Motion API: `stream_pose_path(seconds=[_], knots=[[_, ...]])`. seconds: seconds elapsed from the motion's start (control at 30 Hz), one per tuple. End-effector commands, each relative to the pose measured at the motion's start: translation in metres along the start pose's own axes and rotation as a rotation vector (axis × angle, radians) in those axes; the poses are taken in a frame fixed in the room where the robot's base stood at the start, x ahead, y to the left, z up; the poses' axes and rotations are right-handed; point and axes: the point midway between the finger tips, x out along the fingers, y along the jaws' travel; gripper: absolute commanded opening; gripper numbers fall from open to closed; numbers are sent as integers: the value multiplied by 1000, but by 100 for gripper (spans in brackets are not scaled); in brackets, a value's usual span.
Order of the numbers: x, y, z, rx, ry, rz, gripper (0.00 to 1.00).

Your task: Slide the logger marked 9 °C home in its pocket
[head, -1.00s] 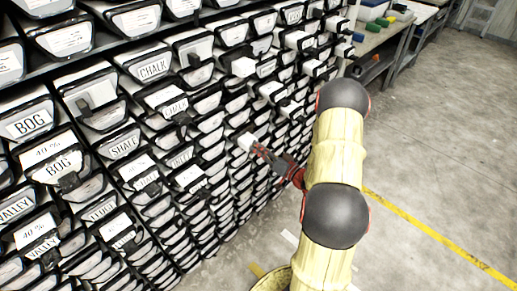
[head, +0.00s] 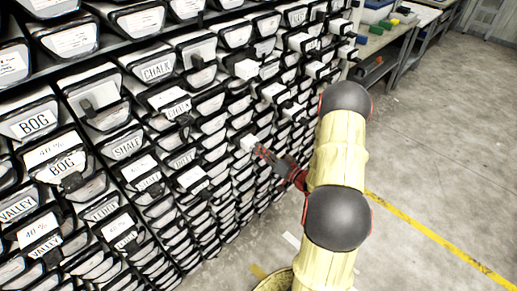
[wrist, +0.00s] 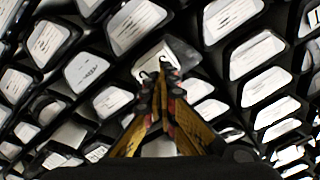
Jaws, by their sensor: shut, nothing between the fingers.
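My gripper (head: 260,151) is at the rack front, its fingers closed together with nothing between them. A white box-like block (head: 249,143) sticks out of the rack right at the fingertips. In the wrist view my gripper (wrist: 163,70) points at a white-labelled front (wrist: 137,24) with a grey face beside it (wrist: 183,52). The fingertips overlap its lower edge in the picture; I cannot tell whether they touch. No 9 °C marking is readable, so I cannot tell whether this block is that logger.
A tall rack of black-framed trays with white labels (head: 157,71) fills the left, with other white blocks (head: 246,69) jutting out. A workbench (head: 375,42) with coloured items stands at the back. The concrete floor (head: 440,150) on the right is clear, with a yellow line.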

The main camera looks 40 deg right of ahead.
Motion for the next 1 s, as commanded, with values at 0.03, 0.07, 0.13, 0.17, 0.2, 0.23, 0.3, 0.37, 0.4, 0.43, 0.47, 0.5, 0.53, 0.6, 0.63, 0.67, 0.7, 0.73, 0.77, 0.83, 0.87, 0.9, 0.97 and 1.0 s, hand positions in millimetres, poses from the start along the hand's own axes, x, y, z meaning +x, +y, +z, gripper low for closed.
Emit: stream_pose_path(seconds=[0.03,0.07,0.13,0.17,0.2,0.23,0.3,0.37,0.4,0.43,0.47,0.5,0.53,0.6,0.63,0.67,0.7,0.73,0.77,0.83,0.87,0.9,0.97,1.0], knots=[[-5,1,-1,1,1,2,0],[-7,1,-1,1,2,3,0],[-14,0,-1,1,1,2,0],[-16,0,-1,0,1,2,0],[-19,0,-1,0,1,2,0],[-21,0,-1,0,2,2,0],[-23,0,-1,0,1,2,0],[-25,0,-1,0,1,1,0],[-27,0,-1,0,1,1,0],[-29,0,-1,0,1,1,0],[-32,0,-1,0,1,2,0],[-37,1,-1,0,3,3,0],[-42,1,-1,0,3,4,0],[-55,1,-2,1,4,5,0],[-61,1,-1,1,4,5,0],[-67,1,-2,1,5,6,0],[-75,1,-2,0,4,5,0],[-82,1,-2,0,5,6,0],[-88,0,-2,0,4,5,0],[-101,0,-1,0,4,5,0],[-106,1,-2,0,5,6,0],[-113,0,-1,1,4,4,0],[-121,0,-2,0,4,4,0],[-126,0,-2,-1,4,4,0]])
